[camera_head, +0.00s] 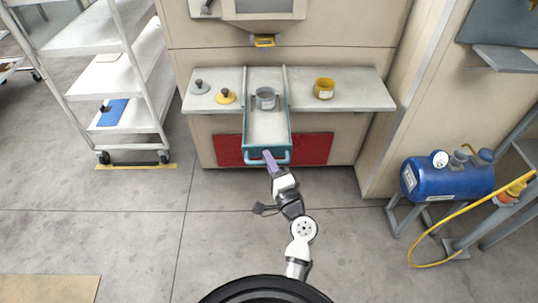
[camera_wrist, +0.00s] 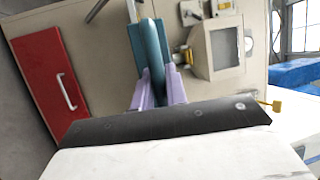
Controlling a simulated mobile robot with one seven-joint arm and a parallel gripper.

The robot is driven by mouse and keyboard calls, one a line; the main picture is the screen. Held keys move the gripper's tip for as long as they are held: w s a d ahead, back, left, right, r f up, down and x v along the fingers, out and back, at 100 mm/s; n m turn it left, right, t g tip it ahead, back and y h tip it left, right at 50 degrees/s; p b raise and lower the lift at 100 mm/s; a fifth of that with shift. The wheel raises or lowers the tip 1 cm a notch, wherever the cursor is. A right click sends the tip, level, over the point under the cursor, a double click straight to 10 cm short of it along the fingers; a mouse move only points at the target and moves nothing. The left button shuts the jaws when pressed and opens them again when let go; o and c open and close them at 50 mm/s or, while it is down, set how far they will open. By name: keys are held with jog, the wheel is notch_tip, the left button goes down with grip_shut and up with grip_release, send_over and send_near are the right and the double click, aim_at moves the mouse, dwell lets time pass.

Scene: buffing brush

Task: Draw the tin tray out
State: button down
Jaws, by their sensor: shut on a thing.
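The tin tray (camera_head: 266,128) is a long, pale-floored tray with teal sides and a teal front handle (camera_head: 254,162). It lies on the light grey shelf and extends past the front edge toward me. A grey tin cup (camera_head: 265,104) with a pale label stands inside it toward the back. My gripper (camera_head: 269,158) is at the handle, with its lilac fingers shut on it. In the wrist view, the fingers of my gripper (camera_wrist: 158,85) sit on both sides of a teal bar (camera_wrist: 149,45). The exact contact is partly hidden.
A red panel (camera_head: 319,148) is below. A white cart (camera_head: 132,128) stands left and a blue tank (camera_head: 445,178) right. The floor between is clear.

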jog(key=shift+s, duration=0.55)
jog(key=c, duration=1.7)
grip_release()
